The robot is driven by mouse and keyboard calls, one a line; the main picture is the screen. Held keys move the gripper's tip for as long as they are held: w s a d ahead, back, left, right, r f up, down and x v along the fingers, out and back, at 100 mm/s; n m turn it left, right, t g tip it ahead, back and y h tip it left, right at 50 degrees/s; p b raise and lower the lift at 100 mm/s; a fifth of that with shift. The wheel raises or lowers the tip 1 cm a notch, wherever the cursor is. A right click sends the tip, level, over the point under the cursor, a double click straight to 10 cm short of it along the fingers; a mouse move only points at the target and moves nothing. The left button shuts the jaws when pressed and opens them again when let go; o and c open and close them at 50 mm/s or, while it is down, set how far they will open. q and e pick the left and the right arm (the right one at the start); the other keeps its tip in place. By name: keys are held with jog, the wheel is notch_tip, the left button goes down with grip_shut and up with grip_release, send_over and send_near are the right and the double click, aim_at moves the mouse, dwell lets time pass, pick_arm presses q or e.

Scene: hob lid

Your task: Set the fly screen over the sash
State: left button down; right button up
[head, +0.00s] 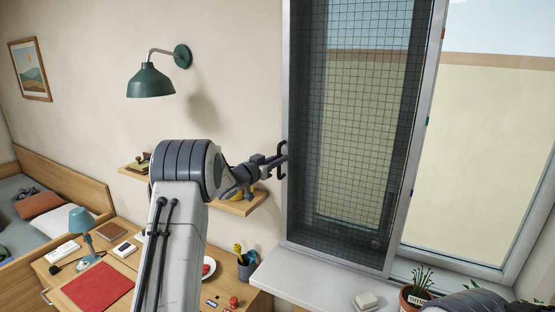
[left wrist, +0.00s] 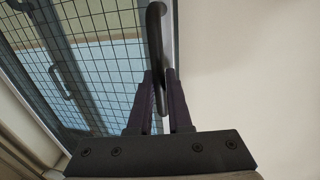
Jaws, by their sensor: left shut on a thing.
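The fly screen (head: 365,120), a dark mesh in a light grey frame, stands upright across the left part of the window. It also shows in the left wrist view (left wrist: 98,38). A dark bar handle (left wrist: 155,45) is on its frame edge. My left gripper (head: 282,158) is at the screen's left edge, and its fingers (left wrist: 158,92) are shut on the handle. The sash behind the mesh is only partly seen; a dark handle (left wrist: 60,82) shows through the mesh. Whether the screen sits flush cannot be told.
The windowsill (head: 310,282) holds a small white block (head: 366,301) and a potted plant (head: 413,298). The right part of the window shows the outdoors. A desk with a red mat (head: 98,288) and a pen cup (head: 247,267) is at lower left. A green wall lamp (head: 150,82) hangs above.

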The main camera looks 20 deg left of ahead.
pick_arm(q)
jog(key=shift+a+r, duration=0.2)
jog(key=shift+a, duration=0.05)
jog(key=c, duration=0.9)
grip_release()
jog(key=shift+o, duration=0.3)
jog(key=shift+a+f, duration=0.1)
jog(key=b+v, duration=0.4)
jog(key=v, duration=0.6)
jog(key=shift+s+b, duration=0.2)
jog(key=shift+b, duration=0.2)
